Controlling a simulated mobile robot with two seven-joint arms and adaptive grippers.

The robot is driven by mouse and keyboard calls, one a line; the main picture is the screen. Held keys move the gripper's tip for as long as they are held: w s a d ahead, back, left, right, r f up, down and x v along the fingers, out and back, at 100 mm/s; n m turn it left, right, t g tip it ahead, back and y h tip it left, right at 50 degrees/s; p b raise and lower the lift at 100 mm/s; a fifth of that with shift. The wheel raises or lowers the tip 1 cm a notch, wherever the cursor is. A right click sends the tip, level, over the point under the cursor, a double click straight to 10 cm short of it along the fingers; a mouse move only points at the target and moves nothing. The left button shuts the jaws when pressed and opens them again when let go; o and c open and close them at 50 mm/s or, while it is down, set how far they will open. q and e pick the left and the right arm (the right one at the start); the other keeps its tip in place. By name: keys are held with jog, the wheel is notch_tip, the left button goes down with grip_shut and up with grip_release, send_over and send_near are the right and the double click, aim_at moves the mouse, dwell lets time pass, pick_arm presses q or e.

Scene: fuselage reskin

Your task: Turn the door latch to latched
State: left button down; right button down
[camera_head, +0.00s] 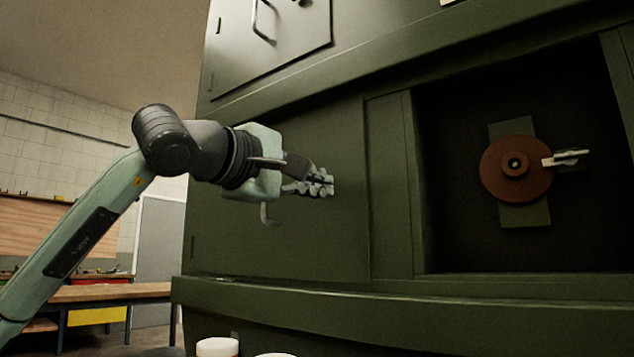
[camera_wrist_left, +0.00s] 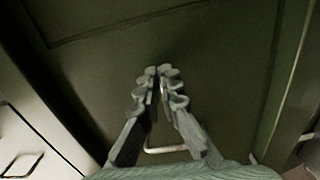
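My left gripper (camera_head: 322,186) is in front of the green door panel (camera_head: 345,240), left of the dark recess. In the left wrist view its fingertips (camera_wrist_left: 158,76) are drawn together with only a thin gap, and I see nothing clearly held. A pale bar (camera_wrist_left: 165,150) shows between the finger bases; a pale hooked piece (camera_head: 268,214) shows below the gripper in the head view. I cannot tell whether either is the latch.
The dark recess (camera_head: 455,235) opens right of the door panel. A ledge (camera_head: 400,295) runs below. An upper panel with a handle (camera_head: 263,20) is above the arm. White round containers (camera_head: 217,347) stand at the bottom. A wooden bench (camera_head: 105,292) is at left.

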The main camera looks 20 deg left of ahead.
dwell(0.3)
pick_arm(q)
jog(key=c, duration=1.7)
grip_release()
jog(key=shift+c, duration=0.2)
jog(key=v, duration=1.2)
